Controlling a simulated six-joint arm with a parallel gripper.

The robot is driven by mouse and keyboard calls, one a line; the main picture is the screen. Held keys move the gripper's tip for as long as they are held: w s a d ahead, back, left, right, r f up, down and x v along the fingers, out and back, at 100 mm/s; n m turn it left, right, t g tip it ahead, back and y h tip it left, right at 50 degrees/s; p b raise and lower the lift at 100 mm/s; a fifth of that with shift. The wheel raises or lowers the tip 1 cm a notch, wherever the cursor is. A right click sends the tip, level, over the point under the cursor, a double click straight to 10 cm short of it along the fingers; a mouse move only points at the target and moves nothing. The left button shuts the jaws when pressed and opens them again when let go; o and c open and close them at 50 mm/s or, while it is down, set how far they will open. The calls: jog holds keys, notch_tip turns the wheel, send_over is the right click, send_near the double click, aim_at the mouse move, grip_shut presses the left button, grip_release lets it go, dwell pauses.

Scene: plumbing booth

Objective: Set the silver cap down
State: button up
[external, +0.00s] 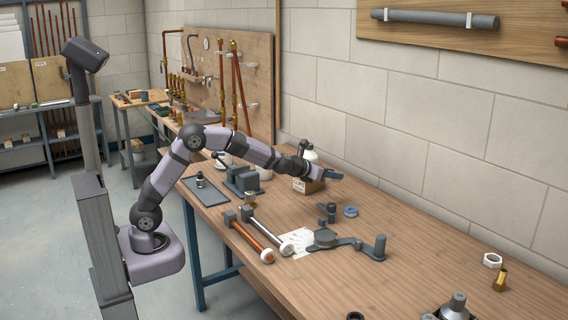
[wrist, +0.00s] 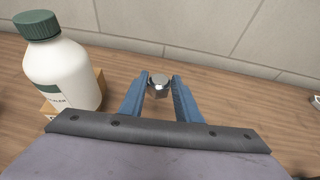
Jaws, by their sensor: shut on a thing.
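The silver cap (wrist: 158,82) shows in the wrist view between the blue fingertips of my gripper (wrist: 160,88). My gripper is shut on it. Its top faces the camera, and the wooden bench (wrist: 215,125) lies behind it; I cannot tell the gap between cap and bench. In the external view my gripper (external: 334,176) is over the back part of the bench (external: 420,230), near the wall and just right of a cardboard box. The cap cannot be made out in the external view.
A white bottle with a green lid (wrist: 62,72) stands left of my gripper, by the cardboard box (external: 308,186). A blue ring (external: 350,211) and a grey bracket fixture (external: 345,242) are in front. A white nut (external: 492,260) and brass fitting (external: 500,279) lie far right.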

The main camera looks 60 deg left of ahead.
jog(key=shift+a+f+b, duration=0.1)
jog(key=shift+f+b, duration=1.8)
jog(key=shift+f, duration=3.1)
jog(key=shift+f+b, duration=0.2)
jog(key=shift+b, duration=0.1)
jog(key=o, duration=1.2)
jog(key=shift+r, duration=0.2)
jog(key=shift+s, duration=0.1)
jog(key=v, duration=1.2)
jog(key=shift+a, duration=0.1)
